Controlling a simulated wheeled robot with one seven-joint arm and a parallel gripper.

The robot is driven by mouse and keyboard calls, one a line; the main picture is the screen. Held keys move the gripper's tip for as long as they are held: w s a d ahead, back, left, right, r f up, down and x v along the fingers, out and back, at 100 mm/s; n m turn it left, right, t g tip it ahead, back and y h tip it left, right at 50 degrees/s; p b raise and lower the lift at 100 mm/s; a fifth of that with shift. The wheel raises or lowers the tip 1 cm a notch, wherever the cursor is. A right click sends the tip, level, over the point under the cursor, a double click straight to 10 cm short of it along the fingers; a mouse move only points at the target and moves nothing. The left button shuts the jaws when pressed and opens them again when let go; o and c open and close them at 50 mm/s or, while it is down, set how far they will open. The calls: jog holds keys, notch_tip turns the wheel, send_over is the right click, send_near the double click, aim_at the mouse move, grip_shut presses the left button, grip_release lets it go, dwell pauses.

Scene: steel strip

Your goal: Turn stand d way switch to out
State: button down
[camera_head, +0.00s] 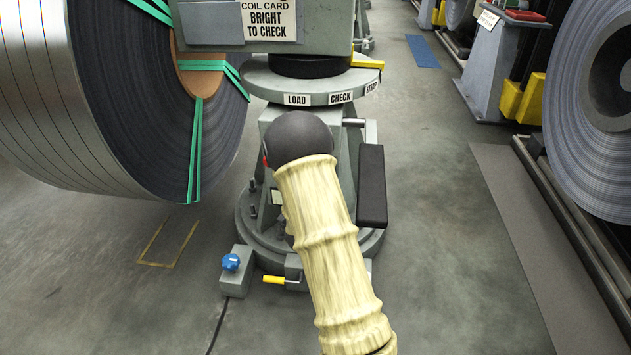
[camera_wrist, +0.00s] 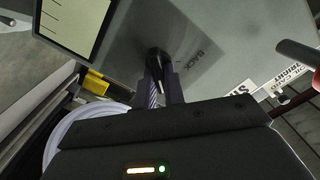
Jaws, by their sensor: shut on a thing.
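In the wrist view my gripper (camera_wrist: 160,84) reaches up to a grey panel. Its fingers are closed together on a small black switch lever (camera_wrist: 156,57) that stands out from the panel (camera_wrist: 215,25). The word BACK (camera_wrist: 202,61) shows on the panel to the right of the lever. I cannot read an OUT mark, and the fingers hide part of the lever. In the head view my own arm covers the gripper, in front of the grey stand (camera_head: 262,78).
A pale scale plate (camera_wrist: 75,20) is left of the lever and a dark bar (camera_wrist: 298,52) is at right. In the head view a large steel coil (camera_head: 110,130) is at left and another coil (camera_head: 590,120) at right. A blue knob (camera_head: 231,262) sits low by the stand.

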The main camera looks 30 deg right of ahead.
jog(key=shift+f, duration=0.25)
jog(key=c, duration=1.5)
grip_release()
jog(key=shift+r, duration=0.15)
jog(key=shift+s, duration=0.1)
jog(key=shift+p+v, duration=4.95)
jog(key=shift+v, duration=3.75)
